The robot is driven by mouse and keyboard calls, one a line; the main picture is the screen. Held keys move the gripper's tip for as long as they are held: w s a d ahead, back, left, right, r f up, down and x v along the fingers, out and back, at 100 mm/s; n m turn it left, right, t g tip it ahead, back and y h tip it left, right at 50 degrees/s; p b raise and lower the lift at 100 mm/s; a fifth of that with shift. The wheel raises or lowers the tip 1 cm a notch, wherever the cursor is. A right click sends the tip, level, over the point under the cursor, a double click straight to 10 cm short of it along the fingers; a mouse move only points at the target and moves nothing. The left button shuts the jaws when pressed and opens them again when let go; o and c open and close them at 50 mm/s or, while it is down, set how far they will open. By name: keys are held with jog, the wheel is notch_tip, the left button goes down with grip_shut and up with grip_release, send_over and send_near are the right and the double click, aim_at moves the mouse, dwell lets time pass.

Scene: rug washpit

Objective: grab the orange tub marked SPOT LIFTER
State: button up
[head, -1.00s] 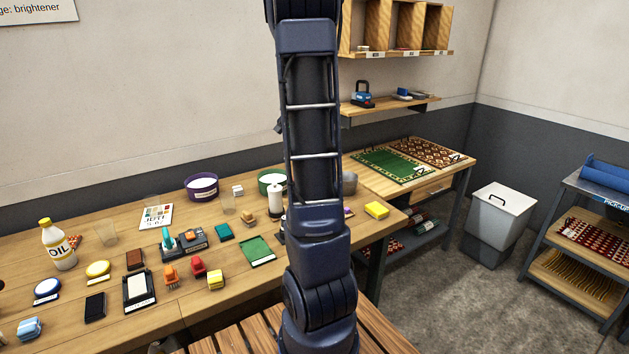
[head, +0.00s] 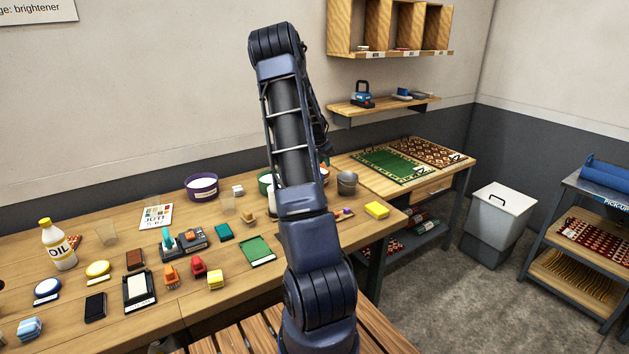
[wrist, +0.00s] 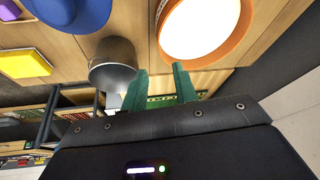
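An orange tub (wrist: 238,42) with a round white top shows at the top of the wrist view, on the wooden bench. No lettering on it is readable. In the head view my arm covers most of that spot; only a small patch of orange shows just right of the arm. My gripper (wrist: 162,87) has two green fingers spread apart with nothing between them. The fingertips point toward the bench, just short of the tub in the picture, and do not appear to touch it. The gripper is mostly hidden behind my arm in the head view.
A metal pot (wrist: 112,72) stands close beside the tub; it also shows in the head view (head: 347,183). A blue round object (wrist: 70,12) and a yellow block (wrist: 24,63) lie nearby. A purple tub (head: 202,188) and several small items crowd the bench left of my arm.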

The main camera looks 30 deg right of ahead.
aim_at(326, 175)
jog(key=shift+a+x, duration=0.15)
jog(key=shift+x, duration=2.3)
jog(key=shift+a+x, duration=0.15)
jog(key=shift+x, duration=2.35)
jog(key=shift+w, duration=0.1)
grip_shut()
